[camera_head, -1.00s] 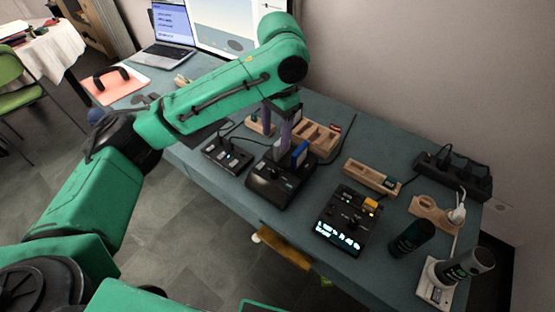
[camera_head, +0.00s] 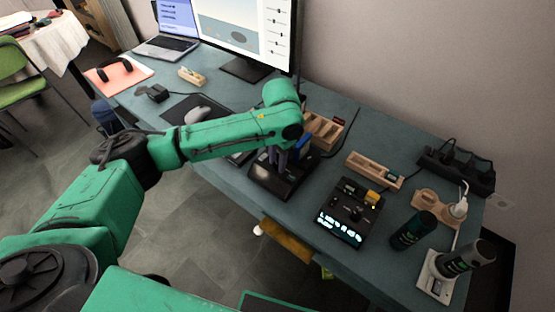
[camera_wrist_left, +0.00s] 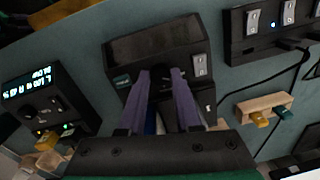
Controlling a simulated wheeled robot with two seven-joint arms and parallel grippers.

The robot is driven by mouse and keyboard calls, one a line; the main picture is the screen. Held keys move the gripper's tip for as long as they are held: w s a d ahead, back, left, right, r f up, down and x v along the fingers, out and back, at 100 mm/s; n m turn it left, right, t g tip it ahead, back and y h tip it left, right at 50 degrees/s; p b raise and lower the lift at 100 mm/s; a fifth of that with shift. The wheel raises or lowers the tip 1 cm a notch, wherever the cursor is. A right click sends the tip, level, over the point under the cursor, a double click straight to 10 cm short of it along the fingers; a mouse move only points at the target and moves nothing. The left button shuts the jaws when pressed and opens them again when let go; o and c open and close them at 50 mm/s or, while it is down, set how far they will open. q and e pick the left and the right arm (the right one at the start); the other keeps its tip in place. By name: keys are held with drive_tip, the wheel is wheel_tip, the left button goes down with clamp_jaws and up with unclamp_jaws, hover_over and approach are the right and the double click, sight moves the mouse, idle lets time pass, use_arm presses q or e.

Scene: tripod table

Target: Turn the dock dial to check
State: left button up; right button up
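The dock (camera_head: 262,182) is a black box with a sloped face near the table's front edge, left of the lit device. A blue slab stands at its back. It also shows in the left wrist view (camera_wrist_left: 128,47), with a white switch on its right. My left gripper (camera_head: 279,160) points down onto the dock. In the left wrist view its two purple fingers (camera_wrist_left: 161,75) stand on either side of a dark round part that looks like the dial (camera_wrist_left: 160,72). The fingers hide most of it, and I cannot tell whether they press on it. Its marks are unreadable. My right gripper is not in view.
A black device with a lit display (camera_head: 340,232) stands right of the dock. Wooden trays (camera_head: 374,171) lie behind. A dark can (camera_head: 413,231) and a power strip (camera_head: 455,172) stand at the right. A mouse (camera_head: 197,115) and monitor (camera_head: 245,30) are at the left.

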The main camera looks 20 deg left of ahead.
use_arm(q)
clamp_jaws()
